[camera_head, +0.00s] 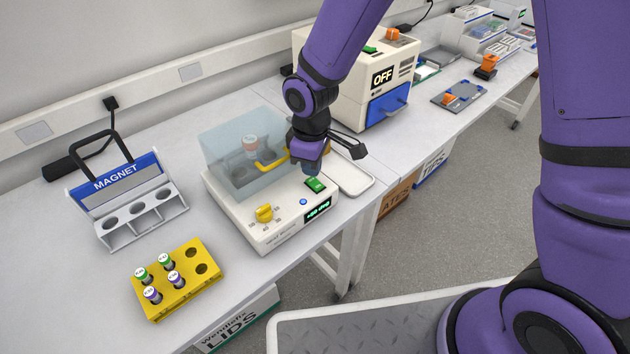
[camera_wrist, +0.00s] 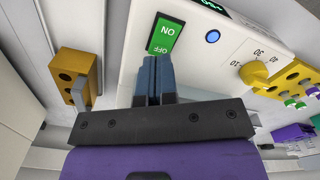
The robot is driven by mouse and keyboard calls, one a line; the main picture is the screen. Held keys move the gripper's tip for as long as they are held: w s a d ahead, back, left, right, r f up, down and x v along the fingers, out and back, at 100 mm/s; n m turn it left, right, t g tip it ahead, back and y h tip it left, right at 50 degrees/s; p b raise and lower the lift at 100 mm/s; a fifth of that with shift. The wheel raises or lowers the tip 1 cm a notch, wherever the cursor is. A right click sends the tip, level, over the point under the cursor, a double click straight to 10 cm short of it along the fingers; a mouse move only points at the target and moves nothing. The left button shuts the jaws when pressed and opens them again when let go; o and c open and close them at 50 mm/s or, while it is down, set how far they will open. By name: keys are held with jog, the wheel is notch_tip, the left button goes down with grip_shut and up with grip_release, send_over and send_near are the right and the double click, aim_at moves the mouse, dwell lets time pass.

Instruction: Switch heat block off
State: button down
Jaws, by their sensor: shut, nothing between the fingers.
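The heat block (camera_head: 283,230) is a white box on the bench with a clear lid (camera_head: 230,150), a yellow dial (camera_head: 264,213), a round blue button (camera_head: 303,202) and a lit green display (camera_head: 318,210). Its green rocker switch (camera_head: 316,185) also shows in the wrist view (camera_wrist: 165,35), marked ON and OFF, with the OFF end nearer my fingers. My gripper (camera_head: 312,170) is shut and empty. In the wrist view my gripper's blue fingertips (camera_wrist: 155,62) lie close to the OFF end. I cannot tell whether they touch it.
A magnet rack (camera_head: 130,195) and a yellow tube rack (camera_head: 180,280) with several capped tubes stand to the left. A white machine reading OFF (camera_head: 350,80) stands behind. A shallow white tray (camera_head: 350,178) lies beside the heat block's right side.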

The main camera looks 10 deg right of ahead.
aim_at(312, 179)
jog(key=shift+f, duration=0.6)
dwell(0.3)
jog(key=shift+r, duration=0.1)
notch_tip(312, 179, up, 7)
dwell(0.9)
dwell(0.4)
jog(key=s+d+r+m+t, duration=0.1)
jog(key=s+d+r+m, duration=0.2)
jog(key=d+r, duration=0.5)
jog(key=s+d+r+m+t, duration=0.2)
jog(key=d+r+m, duration=0.1)
jog(key=d+r, duration=0.5)
jog(key=s+d+r+m+t, duration=0.1)
jog(key=s+d+r+m, duration=0.2)
jog(key=s, duration=0.3)
jog(key=s+d+r+m+t, duration=0.1)
jog(key=s+d+r+m, duration=0.2)
jog(key=s, duration=0.4)
jog(key=d+r, duration=0.1)
jog(key=d, duration=0.1)
jog(key=shift+s+d+r+m, duration=0.2)
jog(key=shift+s+d+m, duration=0.1)
jog(key=shift+m, duration=0.1)
